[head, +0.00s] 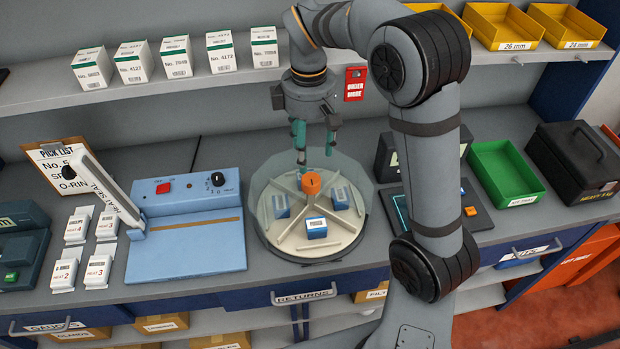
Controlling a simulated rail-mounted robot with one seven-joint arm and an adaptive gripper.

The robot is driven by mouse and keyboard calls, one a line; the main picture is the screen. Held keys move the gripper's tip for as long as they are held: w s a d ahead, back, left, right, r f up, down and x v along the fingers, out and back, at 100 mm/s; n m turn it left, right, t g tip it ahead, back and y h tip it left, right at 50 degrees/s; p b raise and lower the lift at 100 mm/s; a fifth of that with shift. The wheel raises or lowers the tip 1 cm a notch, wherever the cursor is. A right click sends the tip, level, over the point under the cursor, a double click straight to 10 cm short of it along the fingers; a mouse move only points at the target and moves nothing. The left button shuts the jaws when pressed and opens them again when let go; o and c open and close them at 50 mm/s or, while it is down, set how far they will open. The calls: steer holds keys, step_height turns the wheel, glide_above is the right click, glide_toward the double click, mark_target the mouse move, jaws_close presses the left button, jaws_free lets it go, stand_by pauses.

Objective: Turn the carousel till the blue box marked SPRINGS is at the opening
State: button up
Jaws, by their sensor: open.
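The round carousel (290,240) stands on the bench, with a cream divided plate and a clear curved guard (262,180) around part of it. The guard appears open toward the front. An orange knob (311,185) is at its centre. Blue boxes with white labels sit in the left compartment (281,206), the front compartment (316,230) and the right compartment (341,199). The labels are too small to read, so I cannot tell which is SPRINGS. My gripper (315,152) is open and empty, pointing down just above the knob, apparently apart from it.
A blue heat sealer (185,235) with a raised lever stands left of the carousel. Right of it are a dark device (391,157), a green tray (506,177) and a black case (577,160). White boxes (177,58) line the shelf behind my gripper.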

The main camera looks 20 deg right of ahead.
mark_target(310, 178)
step_height(310, 178, down, 10)
steer(key=shift+w+d+f, duration=0.1)
stand_by(0.4)
steer(key=shift+c, duration=1.2)
steer(key=c, duration=1.1)
jaws_close()
